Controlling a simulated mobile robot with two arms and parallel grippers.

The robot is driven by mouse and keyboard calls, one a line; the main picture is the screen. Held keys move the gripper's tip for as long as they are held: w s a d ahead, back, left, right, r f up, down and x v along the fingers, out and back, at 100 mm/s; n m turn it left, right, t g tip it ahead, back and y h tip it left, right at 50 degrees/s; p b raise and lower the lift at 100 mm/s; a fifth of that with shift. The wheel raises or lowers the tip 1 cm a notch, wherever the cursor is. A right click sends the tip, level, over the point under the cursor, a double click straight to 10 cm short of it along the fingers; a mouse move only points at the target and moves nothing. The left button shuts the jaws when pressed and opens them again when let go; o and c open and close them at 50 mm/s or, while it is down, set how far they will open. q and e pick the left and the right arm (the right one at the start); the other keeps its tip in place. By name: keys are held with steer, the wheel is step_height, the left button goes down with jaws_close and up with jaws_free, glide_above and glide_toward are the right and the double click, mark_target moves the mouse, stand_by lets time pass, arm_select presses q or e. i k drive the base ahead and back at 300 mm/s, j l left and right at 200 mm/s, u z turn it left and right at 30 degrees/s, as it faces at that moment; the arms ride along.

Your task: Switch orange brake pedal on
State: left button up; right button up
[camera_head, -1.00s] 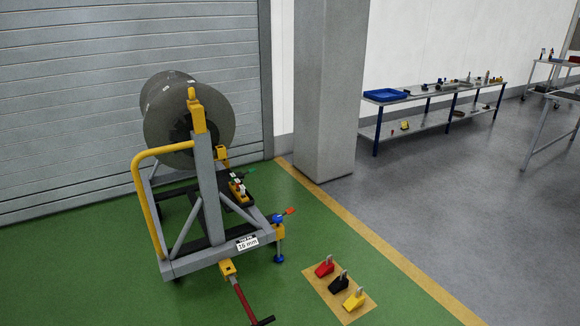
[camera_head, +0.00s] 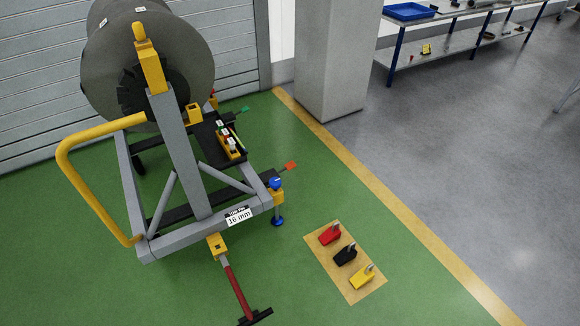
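A grey cable-drum stand (camera_head: 185,165) with a yellow handle rail stands on the green floor at the left, carrying a large grey drum (camera_head: 190,40). An orange-red pedal (camera_head: 290,165) sticks out at the right end of the stand's base, beside a blue-topped foot (camera_head: 275,184). A green pedal (camera_head: 244,109) sticks out farther back on the same side. I cannot tell from here whether the orange pedal is up or down. Neither of my grippers is in view.
A tan mat (camera_head: 318,240) with a red (camera_head: 329,235), a black (camera_head: 345,254) and a yellow wedge (camera_head: 362,277) lies right of the stand. A red tow bar (camera_head: 236,290) juts forward. A pillar (camera_head: 328,70) and a shelf table (camera_head: 460,45) stand behind. Green floor between stand and mat is clear.

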mark_target(289, 166)
steer(key=i+l+z, duration=0.15)
steer(key=l, duration=0.2)
steer(key=l+z, duration=0.15)
steer(key=l, duration=0.2)
steer(key=i+l+z, duration=0.6)
steer(key=l, duration=0.15)
steer(key=i+l+z, duration=0.85)
steer(key=i+u, duration=0.45)
steer(key=i, duration=0.2)
steer(key=i+l+u, duration=0.2)
steer(key=i+u, duration=0.25)
steer(key=i, duration=0.2)
steer(key=i+j+u, duration=0.3)
steer(key=u, duration=0.2)
steer(key=i+j+u, duration=0.15)
steer(key=i+u, duration=0.65)
steer(key=u, duration=0.15)
steer(key=i+u, duration=0.35)
steer(key=u, duration=0.15)
steer(key=i+l+u, duration=0.3)
steer(key=u, duration=0.2)
steer(key=i+u, duration=0.65)
steer(key=u, duration=0.15)
steer(key=i+l+u, duration=0.25)
steer(key=u, duration=0.15)
steer(key=i, duration=0.05)
